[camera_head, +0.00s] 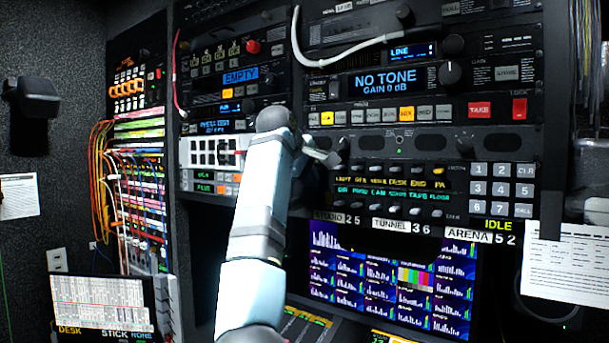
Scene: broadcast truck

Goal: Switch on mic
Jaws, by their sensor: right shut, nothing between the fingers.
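My right arm rises from the bottom centre, and my right gripper (328,158) is at the middle rack, its fingers shut and empty. The fingertips are close to a small knob (343,147) at the left of a dark panel; I cannot tell if they touch. A display reading NO TONE, GAIN 0 dB (384,82) is above it, with a smaller LINE display (412,51) over that. A row of small buttons (372,116) runs under the display, a few lit yellow or orange. I cannot make out which control is labelled mic. My left gripper is out of view.
A white cable (340,52) loops across the upper rack. Below the knobs is a monitor (390,276) with meters and colour bars. A number keypad (500,190) and red TAKE button (480,110) are at right. Patch cables (104,165) hang at left.

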